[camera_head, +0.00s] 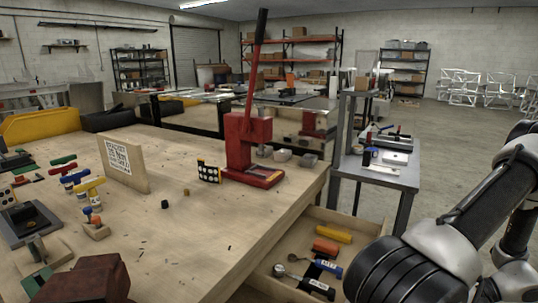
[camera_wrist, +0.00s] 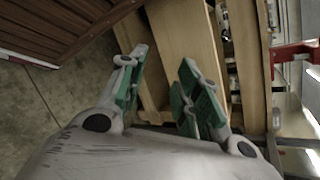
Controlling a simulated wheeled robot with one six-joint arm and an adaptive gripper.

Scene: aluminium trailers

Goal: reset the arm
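My gripper (camera_wrist: 163,62) shows in the wrist view, its two fingers with green pads spread apart and nothing between them. Beyond the fingers is the wooden workbench (camera_wrist: 180,40) with its drawer side, seen at a steep tilt. In the head view my arm enters at the lower right, beside the bench's open drawer (camera_head: 345,222). The end of the arm is outside the head view, so the gripper shows only in the wrist view.
The open drawer holds an orange item (camera_head: 326,247), a yellow item (camera_head: 333,232) and other tools. A red arbor press (camera_head: 241,140) stands on the bench. A grey side table (camera_head: 405,176) stands right of it.

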